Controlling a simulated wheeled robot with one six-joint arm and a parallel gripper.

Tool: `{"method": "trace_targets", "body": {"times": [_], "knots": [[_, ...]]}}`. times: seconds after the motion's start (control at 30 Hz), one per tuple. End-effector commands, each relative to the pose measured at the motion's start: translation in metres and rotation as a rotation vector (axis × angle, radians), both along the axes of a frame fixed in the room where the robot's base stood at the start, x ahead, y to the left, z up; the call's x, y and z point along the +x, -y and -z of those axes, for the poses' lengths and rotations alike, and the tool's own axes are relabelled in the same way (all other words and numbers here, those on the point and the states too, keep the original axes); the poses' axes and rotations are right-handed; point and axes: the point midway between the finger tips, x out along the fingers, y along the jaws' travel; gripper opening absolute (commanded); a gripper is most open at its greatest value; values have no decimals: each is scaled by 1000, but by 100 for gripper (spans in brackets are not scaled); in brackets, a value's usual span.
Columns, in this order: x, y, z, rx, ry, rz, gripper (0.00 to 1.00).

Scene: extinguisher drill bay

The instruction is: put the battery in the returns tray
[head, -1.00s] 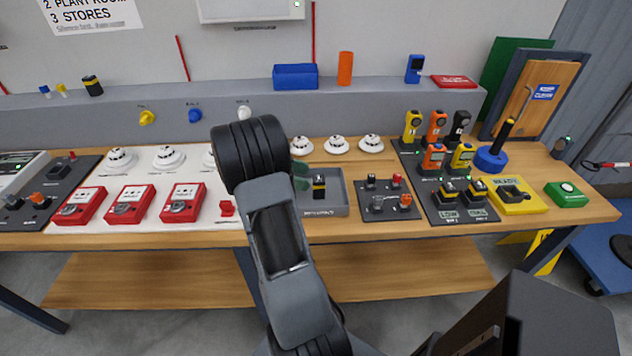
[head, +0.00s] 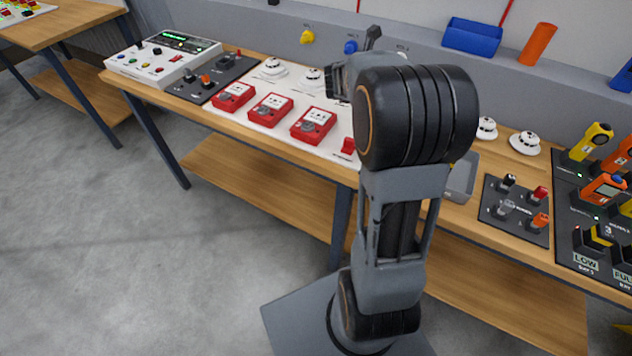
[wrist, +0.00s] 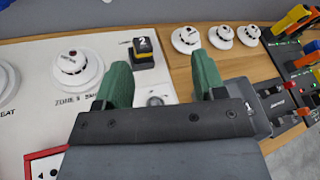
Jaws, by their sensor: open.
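My gripper (wrist: 161,78) is open, its two green fingers apart with nothing between them, over the white panel. In the wrist view, a black battery-like block with a yellow band and a "2" on top (wrist: 143,55) stands beyond the fingers, near the panel's far right part. The grey tray (head: 462,178) stands on the bench in the head view, mostly hidden behind my arm. A small yellow bit shows at its left edge; I cannot tell what it belongs to. The tray's edge seems to show beside my gripper in the wrist view, its inside hidden.
Red call points (head: 271,107) and round white detectors (head: 273,67) sit on the white panel. A dark board with small switches (head: 512,210) lies right of the tray. A charger board (head: 600,240) is further right. A blue bin (head: 472,36) and orange cylinder (head: 537,44) stand behind.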

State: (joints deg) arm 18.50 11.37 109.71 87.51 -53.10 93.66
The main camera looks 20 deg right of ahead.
Motion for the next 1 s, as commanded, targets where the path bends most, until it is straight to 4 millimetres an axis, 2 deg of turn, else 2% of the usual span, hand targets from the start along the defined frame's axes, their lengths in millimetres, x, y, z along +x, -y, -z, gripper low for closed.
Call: {"method": "trace_targets", "body": {"times": [0.03,0.07,0.1,0.17,0.2,0.23,0.3,0.37,0.4,0.53,0.57,0.6,0.7,0.8,1.0], "knots": [[20,-32,-17,-78,-122,-261,64],[30,-52,-24,-136,-211,-417,64],[40,-83,-30,-229,-333,-622,64],[45,-132,-32,-392,-524,-915,64],[42,-165,-29,-514,-653,-1100,64],[35,-188,-25,-610,-750,-1231,64],[12,-236,-10,-845,-971,-1510,64],[-16,-267,6,-1043,-1148,-1719,64],[-37,-282,17,-1171,-1257,-1842,64],[-102,-304,50,-1526,-1558,-2160,64],[-115,-305,56,1561,1584,2176,64],[-130,-305,62,1518,1529,2079,64],[-160,-302,73,1425,1423,1901,64],[-178,-298,79,1366,1360,1803,64],[-186,-295,82,1333,1326,1752,64]]}}
